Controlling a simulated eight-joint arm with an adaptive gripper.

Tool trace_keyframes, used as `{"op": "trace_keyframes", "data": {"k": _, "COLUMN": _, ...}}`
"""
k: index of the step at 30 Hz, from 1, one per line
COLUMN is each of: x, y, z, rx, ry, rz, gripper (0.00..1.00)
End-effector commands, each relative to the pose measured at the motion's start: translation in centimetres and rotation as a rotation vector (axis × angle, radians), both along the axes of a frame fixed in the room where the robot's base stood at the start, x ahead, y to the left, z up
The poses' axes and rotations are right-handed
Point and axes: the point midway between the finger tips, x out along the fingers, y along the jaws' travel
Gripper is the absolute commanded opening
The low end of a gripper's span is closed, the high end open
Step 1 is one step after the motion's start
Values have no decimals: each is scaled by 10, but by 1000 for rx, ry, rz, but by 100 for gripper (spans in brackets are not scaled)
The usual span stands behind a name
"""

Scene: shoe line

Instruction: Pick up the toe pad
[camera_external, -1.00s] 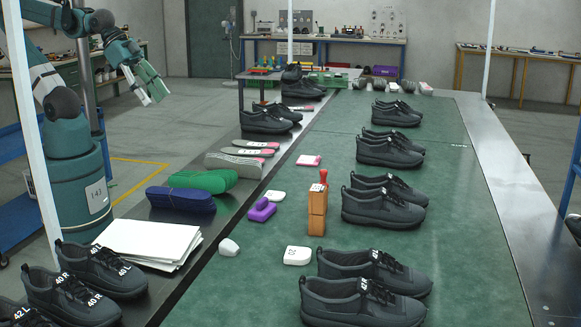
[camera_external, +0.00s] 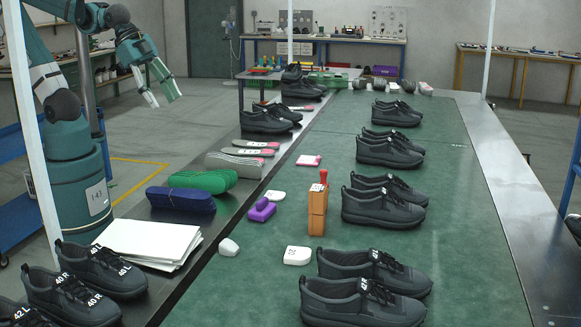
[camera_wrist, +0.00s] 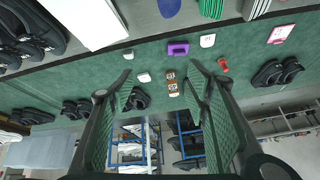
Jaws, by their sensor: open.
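Several small white pads lie on the green belt: a rounded one (camera_external: 275,196) beside a purple piece (camera_external: 262,210), one near the belt's left edge (camera_external: 228,246), and a marked one (camera_external: 297,255) nearer the front. I cannot tell for sure which is the toe pad. In the wrist view, white pads show at the upper right of the purple piece (camera_wrist: 208,40) and to its left (camera_wrist: 128,53). My gripper (camera_external: 164,99) is open and empty, high at the left over the floor side, well apart from the pads.
Pairs of dark shoes (camera_external: 383,205) line the belt's right. Green (camera_external: 203,180) and blue (camera_external: 180,199) insole stacks, paper sheets (camera_external: 150,240) and shoes line the left ledge. A pink-white card (camera_external: 308,161) lies farther back.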

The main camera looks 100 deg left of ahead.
Motion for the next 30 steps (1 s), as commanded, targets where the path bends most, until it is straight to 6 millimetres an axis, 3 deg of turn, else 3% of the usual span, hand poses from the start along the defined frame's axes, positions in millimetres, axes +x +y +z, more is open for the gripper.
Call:
{"op": "trace_keyframes", "data": {"k": 14, "x": 60, "y": -22, "z": -16, "rx": 109, "ry": 89, "rz": -235, "gripper": 48}}
{"op": "trace_keyframes", "data": {"k": 30, "x": 127, "y": -53, "z": -54, "rx": 213, "ry": 185, "rz": -512, "gripper": 48}}
